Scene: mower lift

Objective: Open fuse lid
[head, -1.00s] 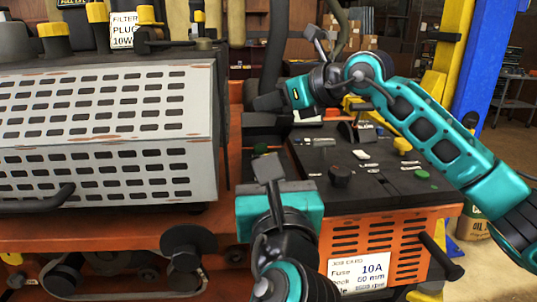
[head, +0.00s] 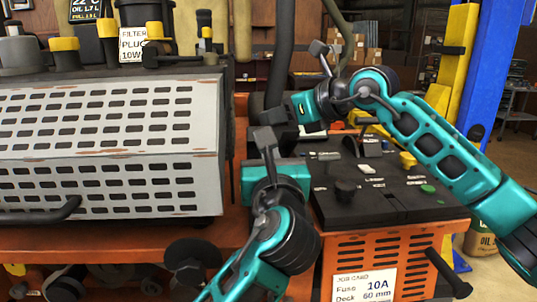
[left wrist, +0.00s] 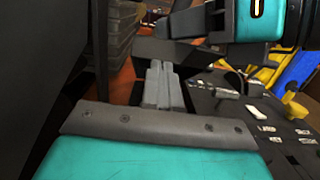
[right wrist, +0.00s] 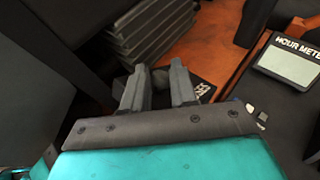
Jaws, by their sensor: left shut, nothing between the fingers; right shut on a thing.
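My right gripper (head: 272,117) reaches in from the right at the back left of the black control panel (head: 385,195). In the right wrist view its fingers (right wrist: 158,88) stand slightly apart, with a dark part (right wrist: 203,90) with white marks just beyond them. This may be the fuse lid; the gripped part itself is mostly hidden. My left gripper (head: 265,138) is shut and empty, just in front of and below the right gripper. In the left wrist view its closed fingers (left wrist: 160,82) point toward the right gripper's dark fingers. I cannot tell whether the lid is open.
A perforated grey cover (head: 110,145) stands close on the left. A black hose (head: 279,55) rises behind the grippers. The panel carries a black knob (head: 345,190), a yellow knob (head: 407,160) and a green button (head: 428,189). An hour meter (right wrist: 290,60) is beside the right gripper.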

